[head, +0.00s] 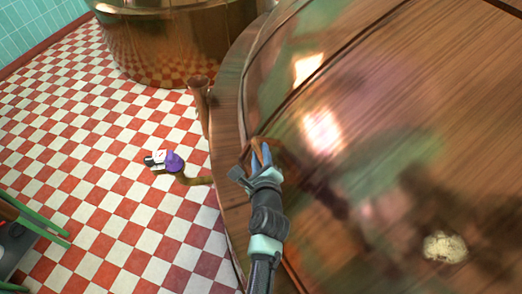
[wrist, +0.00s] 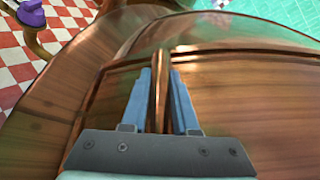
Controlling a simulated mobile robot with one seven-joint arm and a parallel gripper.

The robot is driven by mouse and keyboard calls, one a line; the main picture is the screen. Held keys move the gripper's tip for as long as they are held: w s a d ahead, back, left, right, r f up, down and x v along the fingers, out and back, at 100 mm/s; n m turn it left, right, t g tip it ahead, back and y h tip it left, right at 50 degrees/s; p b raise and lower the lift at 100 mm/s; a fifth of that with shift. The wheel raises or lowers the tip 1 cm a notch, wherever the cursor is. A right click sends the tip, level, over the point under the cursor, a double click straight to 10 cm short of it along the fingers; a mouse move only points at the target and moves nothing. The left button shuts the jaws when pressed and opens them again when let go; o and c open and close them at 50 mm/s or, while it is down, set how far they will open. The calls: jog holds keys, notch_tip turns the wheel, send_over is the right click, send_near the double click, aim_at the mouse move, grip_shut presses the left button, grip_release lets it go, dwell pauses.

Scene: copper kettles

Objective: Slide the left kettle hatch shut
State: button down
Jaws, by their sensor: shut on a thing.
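The large copper kettle (head: 430,100) fills the right of the head view, its domed top shiny and streaked with reflections. My gripper (head: 260,155) is at the kettle's left edge, just above its rim. In the wrist view, the two blue fingers (wrist: 162,100) are closed on a thin upright copper hatch handle (wrist: 161,62), one finger on each side. The handle is mostly hidden by my fingers in the head view. A dark seam runs up the dome from near the gripper. I cannot tell how far open the hatch is.
A second copper kettle (head: 170,40) stands at the back on the red-and-white checkered floor (head: 110,200). A brown post (head: 199,100) stands by the kettle rim. Green furniture (head: 35,220) is at lower left.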

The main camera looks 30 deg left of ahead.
jog(key=shift+w+a+r, duration=0.15)
jog(key=shift+a+r, duration=0.4)
jog(key=shift+r, duration=0.1)
jog(key=c, duration=0.7)
grip_release()
jog(key=shift+s+d, duration=0.25)
jog(key=shift+s, duration=0.2)
jog(key=v, duration=0.4)
jog(key=f+v, duration=0.1)
jog(key=v, duration=0.3)
jog(key=d+v, duration=0.1)
jog(key=v, duration=0.3)
jog(key=shift+s+f+b, duration=0.1)
jog(key=shift+b, duration=0.25)
